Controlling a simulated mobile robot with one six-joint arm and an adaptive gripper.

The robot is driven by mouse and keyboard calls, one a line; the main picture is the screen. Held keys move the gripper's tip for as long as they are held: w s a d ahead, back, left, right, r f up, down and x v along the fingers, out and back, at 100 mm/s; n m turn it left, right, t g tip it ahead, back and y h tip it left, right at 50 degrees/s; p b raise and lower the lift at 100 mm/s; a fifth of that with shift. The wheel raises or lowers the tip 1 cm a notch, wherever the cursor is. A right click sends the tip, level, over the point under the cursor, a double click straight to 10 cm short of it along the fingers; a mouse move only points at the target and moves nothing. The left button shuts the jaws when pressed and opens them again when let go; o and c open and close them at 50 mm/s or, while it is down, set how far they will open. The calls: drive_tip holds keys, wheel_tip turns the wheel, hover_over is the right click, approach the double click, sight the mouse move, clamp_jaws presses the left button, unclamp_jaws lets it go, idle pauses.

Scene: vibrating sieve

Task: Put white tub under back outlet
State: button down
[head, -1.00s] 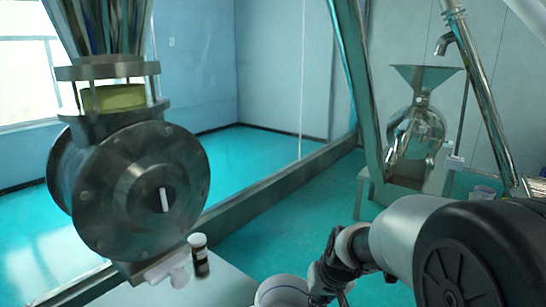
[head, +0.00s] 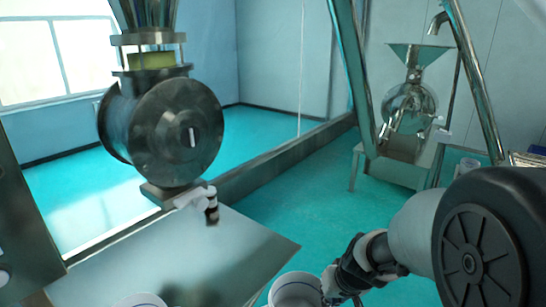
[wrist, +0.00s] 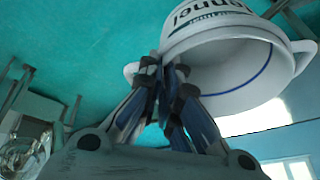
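A white tub (head: 297,290) with side handles is at the bottom of the head view, partly cut off by the frame. In the wrist view the tub (wrist: 215,45) shows dark lettering outside and a blue line inside. My gripper (wrist: 168,68) has its fingers close together on the tub's rim, and it also shows beside the tub in the head view (head: 330,285). The tub is held clear of the floor. I cannot tell which outlet is the back one.
Another white round rim (head: 140,300) shows at the bottom edge. A funnel-topped machine (head: 410,100) stands far right. Teal floor between is clear.

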drive_tip(key=x, duration=0.2)
drive_tip(key=shift+w+f, duration=0.25)
drive_tip(key=shift+w, duration=0.05)
drive_tip(key=shift+s+d+f, duration=0.1)
drive_tip(key=shift+s+f, duration=0.3)
drive_tip(key=shift+s, duration=0.2)
drive_tip(key=shift+s+f, duration=0.45)
drive_tip(key=shift+s, duration=0.2)
drive_tip(key=shift+s+d+f, duration=0.25)
drive_tip(key=shift+s+f, duration=0.15)
drive_tip(key=shift+f, duration=0.2)
